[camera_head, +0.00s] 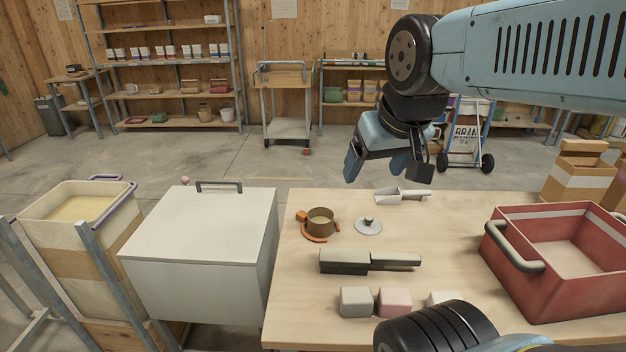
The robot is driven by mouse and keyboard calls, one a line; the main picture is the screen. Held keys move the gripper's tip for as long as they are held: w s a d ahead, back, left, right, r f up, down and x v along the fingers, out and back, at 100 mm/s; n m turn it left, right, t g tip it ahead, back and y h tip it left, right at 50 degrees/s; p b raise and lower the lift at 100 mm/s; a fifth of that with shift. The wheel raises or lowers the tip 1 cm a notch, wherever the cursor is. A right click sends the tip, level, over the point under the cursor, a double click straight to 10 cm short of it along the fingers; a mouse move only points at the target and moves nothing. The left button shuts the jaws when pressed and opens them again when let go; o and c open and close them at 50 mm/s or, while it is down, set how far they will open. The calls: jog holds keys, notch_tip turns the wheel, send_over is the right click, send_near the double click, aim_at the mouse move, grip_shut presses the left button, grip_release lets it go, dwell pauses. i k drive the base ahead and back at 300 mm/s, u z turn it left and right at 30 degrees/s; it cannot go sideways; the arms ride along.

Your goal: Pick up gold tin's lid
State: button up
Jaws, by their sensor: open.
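The gold tin (320,223) stands open on the wooden table (460,230), with orange parts around its base and at its left side. A round silvery lid (362,229) with a dark knob lies flat on the table just right of the tin, apart from it. My gripper (386,174) hangs in the air above the far side of the table, up and slightly right of the lid in the picture. Its jaws are open, with nothing seen between them.
A metal scoop (388,196) lies behind the lid. A dark, long-handled tool (343,262) and several small blocks (356,302) lie in front. A red crate (560,285) stands right; a white lidded bin (200,235) stands left.

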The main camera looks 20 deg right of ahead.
aim_at(366, 226)
jog(key=z, duration=0.55)
jog(key=k, duration=1.3)
jog(key=z, duration=0.75)
jog(key=i, duration=1.45)
jog(key=u, duration=0.75)
